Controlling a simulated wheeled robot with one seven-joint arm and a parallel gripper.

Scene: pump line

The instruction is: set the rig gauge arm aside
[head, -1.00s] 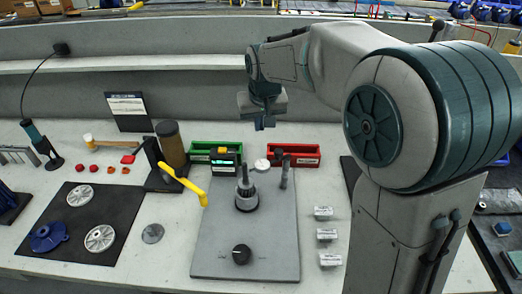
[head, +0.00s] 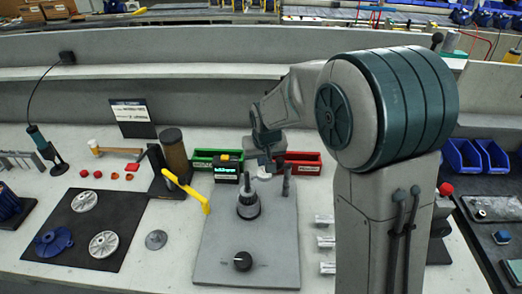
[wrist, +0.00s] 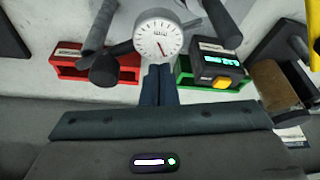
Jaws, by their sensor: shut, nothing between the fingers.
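The rig's grey base plate (head: 222,262) lies on the bench with a central spindle (head: 248,204), a black knob (head: 242,261) and an upright post (head: 286,185). The gauge, a round white dial (wrist: 158,38), is large at the top middle of the wrist view. In the head view the gauge (head: 263,174) is small and partly hidden by my gripper (head: 263,162). My gripper's fingers (wrist: 157,76) are shut and empty, with their tips just below the dial in the wrist view. I cannot tell whether they touch it.
A red bin (head: 303,169) and a green bin (head: 203,157) stand behind the rig, with a lit display box (head: 227,168) by the green one. A yellow handle (head: 186,190) reaches toward the plate's left edge. A dark mat (head: 75,250) with wheels lies left. Small white blocks (head: 326,241) lie right.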

